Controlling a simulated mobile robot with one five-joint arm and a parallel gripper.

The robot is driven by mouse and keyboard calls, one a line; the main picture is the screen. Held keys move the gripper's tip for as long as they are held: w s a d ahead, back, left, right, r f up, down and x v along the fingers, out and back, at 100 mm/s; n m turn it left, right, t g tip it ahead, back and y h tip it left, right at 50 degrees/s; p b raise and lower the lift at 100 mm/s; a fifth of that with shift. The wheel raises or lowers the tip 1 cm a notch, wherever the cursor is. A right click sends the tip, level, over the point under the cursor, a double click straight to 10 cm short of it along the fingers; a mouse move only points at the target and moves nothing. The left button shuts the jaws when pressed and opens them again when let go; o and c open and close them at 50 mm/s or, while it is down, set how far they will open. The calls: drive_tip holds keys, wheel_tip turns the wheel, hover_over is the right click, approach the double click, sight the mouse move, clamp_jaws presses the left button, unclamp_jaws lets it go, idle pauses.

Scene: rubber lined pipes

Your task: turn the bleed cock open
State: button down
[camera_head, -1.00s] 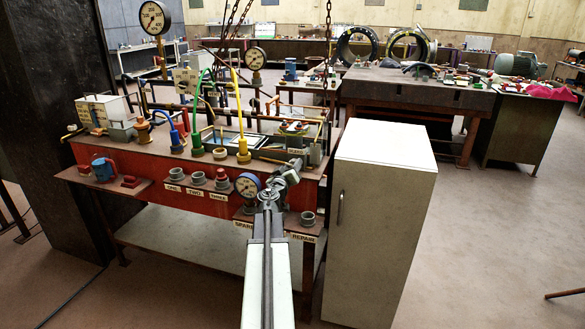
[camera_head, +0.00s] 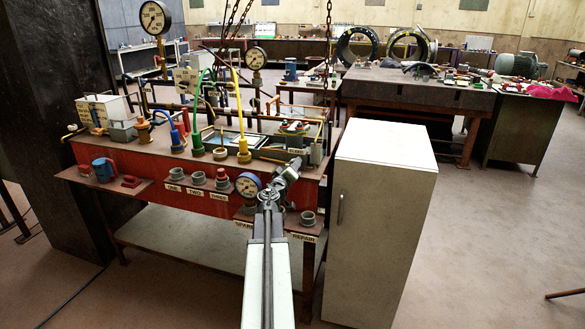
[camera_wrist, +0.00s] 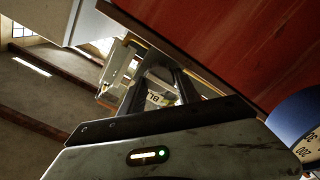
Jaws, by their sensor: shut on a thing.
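My gripper (camera_head: 295,164) reaches over the right front edge of the red bench, and its tip is small in the head view. In the wrist view the two dark fingers (camera_wrist: 157,88) are shut on a small part at the bleed cock, beside a pale label (camera_wrist: 153,98) whose visible letters start with "BL". The fingers and wrist mostly hide the cock, so its handle angle cannot be told.
The red bench (camera_head: 135,164) carries gauges, hoses and fittings. A blue-rimmed gauge (camera_head: 248,185) stands left of my wrist; its blue side also shows in the wrist view (camera_wrist: 296,115). A tall grey cabinet (camera_head: 380,215) stands close on the right. Open floor lies farther right.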

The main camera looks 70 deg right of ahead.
drive_tip(key=c, duration=0.9)
unclamp_jaws()
drive_tip(key=shift+a, duration=0.2)
drive_tip(key=a, duration=0.7)
drive_tip(key=shift+s+a, duration=0.25)
